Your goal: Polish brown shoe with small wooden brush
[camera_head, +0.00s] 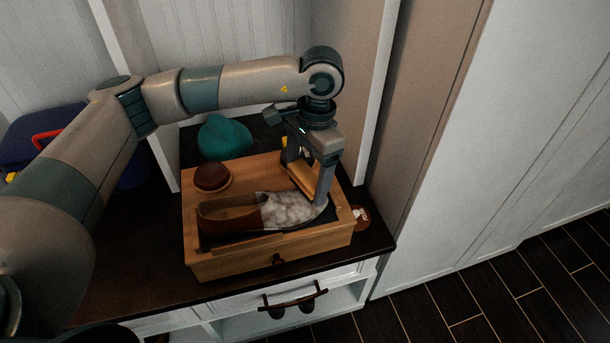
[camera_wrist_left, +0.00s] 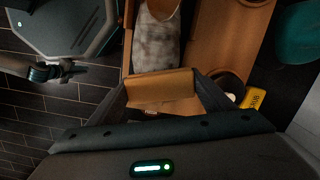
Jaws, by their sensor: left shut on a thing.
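The brown shoe (camera_head: 228,217) lies in the wooden box (camera_head: 208,265), its toe to the right. A mottled whitish-grey patch (camera_head: 288,209) covers its front half, which also shows in the left wrist view (camera_wrist_left: 156,48). My left gripper (camera_head: 306,180) is shut on the small wooden brush (camera_head: 302,178), just behind the toe. The left wrist view shows the brush (camera_wrist_left: 162,86) level between both fingers, close to the toe. Whether it touches the shoe I cannot tell. My right gripper (camera_wrist_left: 68,71) seems to show small in the left wrist view, away from the box; its jaws are unclear.
A round dark-brown item (camera_head: 212,177) sits on the box's back left. A teal cap (camera_head: 224,137) lies behind the box. A small round tin (camera_head: 361,218) is right of it. A wall panel (camera_head: 425,150) stands close on the right.

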